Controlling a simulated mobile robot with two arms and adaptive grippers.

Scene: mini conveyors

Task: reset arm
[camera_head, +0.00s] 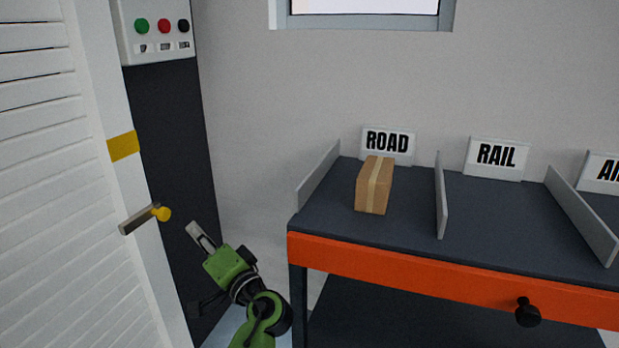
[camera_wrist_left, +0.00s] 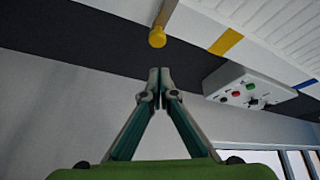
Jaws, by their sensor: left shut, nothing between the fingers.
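My left gripper (camera_head: 197,232) is raised in front of the dark panel, left of the table. In the left wrist view its two fingers (camera_wrist_left: 159,78) meet at the tips with nothing between them. In that view a yellow-tipped handle (camera_wrist_left: 157,37) lies just beyond the fingertips, apart from them. In the head view the handle's yellow knob (camera_head: 163,213) is up and left of the gripper. My right gripper does not show in either view.
A cardboard box (camera_head: 375,186) stands in the ROAD bay of the orange-edged table (camera_head: 450,271). The RAIL bay (camera_head: 489,204) looks empty. A white louvred door (camera_head: 60,200) is at the left. A control box (camera_head: 158,30) with coloured buttons is above the dark panel.

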